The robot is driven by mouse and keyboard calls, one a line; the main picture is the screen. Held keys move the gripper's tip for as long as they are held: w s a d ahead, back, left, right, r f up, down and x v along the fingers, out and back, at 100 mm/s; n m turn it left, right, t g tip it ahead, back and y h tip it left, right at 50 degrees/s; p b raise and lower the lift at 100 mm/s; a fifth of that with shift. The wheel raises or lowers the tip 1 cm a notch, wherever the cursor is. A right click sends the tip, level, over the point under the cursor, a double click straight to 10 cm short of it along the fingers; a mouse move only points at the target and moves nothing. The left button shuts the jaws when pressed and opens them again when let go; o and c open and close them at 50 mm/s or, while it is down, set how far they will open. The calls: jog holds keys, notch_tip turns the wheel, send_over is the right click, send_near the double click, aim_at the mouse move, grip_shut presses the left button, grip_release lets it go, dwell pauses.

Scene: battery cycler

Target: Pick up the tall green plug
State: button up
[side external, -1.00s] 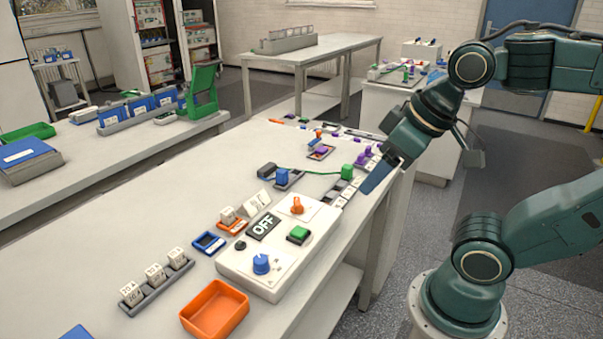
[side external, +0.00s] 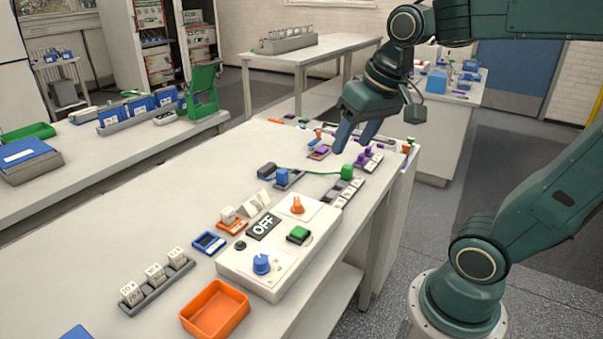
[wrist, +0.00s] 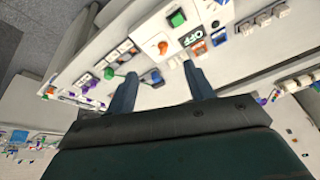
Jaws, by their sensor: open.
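The green plug (side external: 347,171) stands upright at the right edge of the bench, in line with a dark row of white labelled blocks. A green cable runs left from it towards a blue plug (side external: 282,177). In the wrist view the green plug (wrist: 109,73) is small, just left of my left finger. My gripper (side external: 352,142) is open and empty, with its fingers pointing down. It appears above and behind the green plug in the side view, apart from it.
Purple plugs (side external: 364,159) stand close behind the green plug. An orange tray (side external: 215,310) lies in front. The bench's left-middle surface is clear.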

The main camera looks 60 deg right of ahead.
jog(key=w+d+m+g, duration=0.1)
jog(key=w+d+m, duration=0.3)
jog(key=w+d, duration=0.2)
jog(key=m+g, duration=0.3)
jog(key=m, duration=0.7)
send_over(348, 166)
notch_tip(348, 166, down, 10)
jog(key=shift+y, duration=0.4)
jog(key=shift+a+f, duration=0.1)
jog(key=shift+f, duration=4.15)
jog(key=shift+f, duration=0.1)
jog(key=shift+f, duration=2.5)
jog(key=shift+c, duration=0.4)
jog(key=c, duration=1)
